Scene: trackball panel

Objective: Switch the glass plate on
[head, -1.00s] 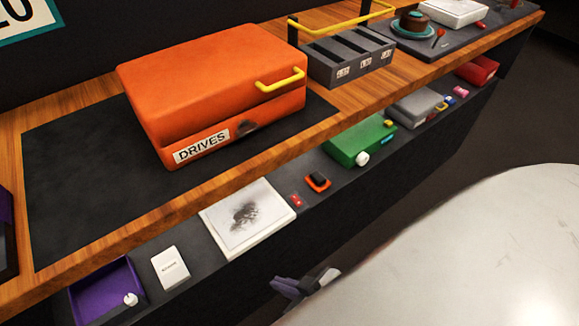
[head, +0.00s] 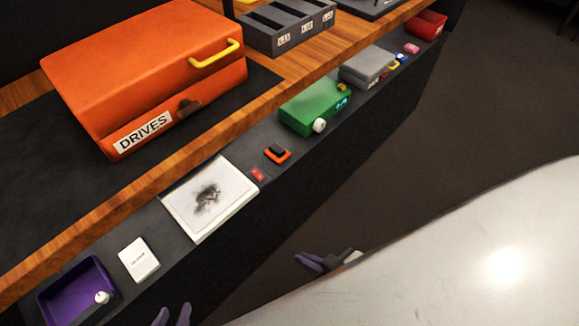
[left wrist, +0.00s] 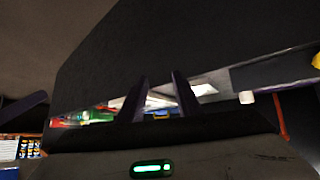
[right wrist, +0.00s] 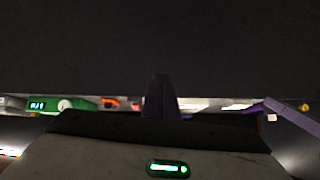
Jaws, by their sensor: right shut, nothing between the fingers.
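A square white-framed plate with a dark smudge on it (head: 210,196), which looks like the glass plate, lies on the dark lower ledge. Right of it are a small red switch-like piece (head: 257,174) and a black rocker in an orange frame (head: 277,153). My left gripper (head: 172,316) shows two purple, parted fingertips at the bottom edge, in front of the ledge; it is open and empty in the left wrist view (left wrist: 158,98). My right gripper (head: 308,262) is shut and empty, below and in front of the ledge; its fingers meet in the right wrist view (right wrist: 159,97).
Left on the ledge are a white card-like block (head: 139,260) and a purple tray with a white knob (head: 72,292). A green box (head: 314,106) and a grey box (head: 366,68) stand further right. An orange DRIVES case (head: 140,65) sits on the wooden shelf (head: 165,178) above.

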